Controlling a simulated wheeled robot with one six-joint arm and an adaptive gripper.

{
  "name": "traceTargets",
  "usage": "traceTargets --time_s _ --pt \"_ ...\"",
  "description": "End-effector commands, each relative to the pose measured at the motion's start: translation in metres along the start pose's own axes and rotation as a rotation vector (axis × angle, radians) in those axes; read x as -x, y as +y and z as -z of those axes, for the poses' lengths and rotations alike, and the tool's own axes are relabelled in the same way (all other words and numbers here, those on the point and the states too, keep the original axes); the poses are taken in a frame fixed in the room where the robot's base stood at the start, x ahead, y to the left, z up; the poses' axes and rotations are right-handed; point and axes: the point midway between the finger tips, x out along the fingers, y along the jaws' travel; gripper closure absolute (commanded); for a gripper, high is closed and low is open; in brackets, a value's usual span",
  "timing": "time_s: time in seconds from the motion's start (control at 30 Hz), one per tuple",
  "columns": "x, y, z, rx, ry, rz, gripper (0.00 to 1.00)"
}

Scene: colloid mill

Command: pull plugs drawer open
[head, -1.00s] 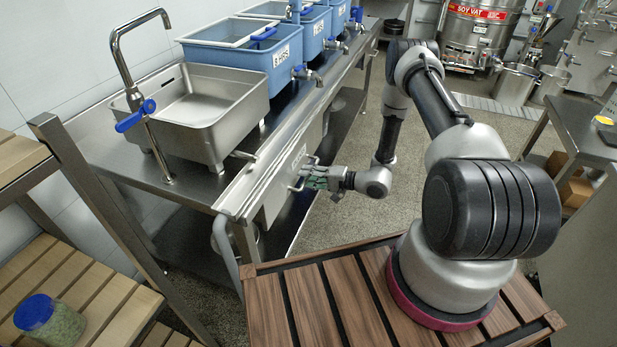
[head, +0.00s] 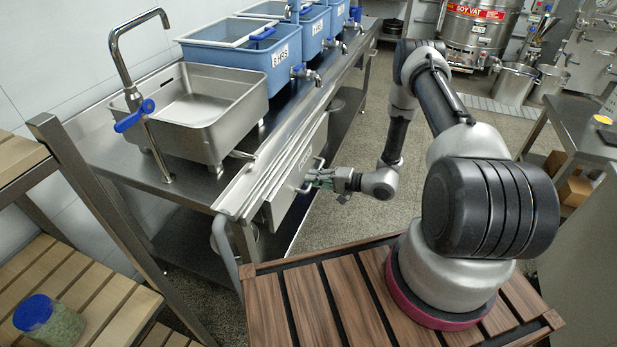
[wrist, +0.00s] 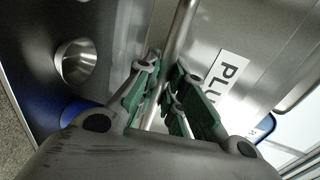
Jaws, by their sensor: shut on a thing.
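The plugs drawer (head: 283,205) is a steel front under the edge of the steel counter, with a bar handle (head: 304,188). It stands a little out from the counter. In the wrist view its white label (wrist: 226,76) reads "PLU", the rest hidden by a finger. My gripper (head: 320,179) has green finger pads and is at the handle. In the wrist view the handle bar (wrist: 181,28) runs between the two pads of my gripper (wrist: 165,98), which is shut on it.
A steel sink (head: 205,115) with a blue-handled tap and several blue bins (head: 240,62) stand on the counter (head: 120,160). Open floor (head: 345,222) lies to the right of the drawer. A slatted wooden shelf (head: 75,265) is at the left.

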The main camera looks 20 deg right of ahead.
Motion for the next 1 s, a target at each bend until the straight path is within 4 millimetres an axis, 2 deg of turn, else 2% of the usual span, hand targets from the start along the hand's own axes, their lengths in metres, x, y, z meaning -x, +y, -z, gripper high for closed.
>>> traceTargets --time_s 0.7,1.0 --pt "0.183 0.038 0.001 0.000 0.006 0.000 1.00" --pt "0.233 0.049 0.000 -0.001 0.003 -0.001 1.00"
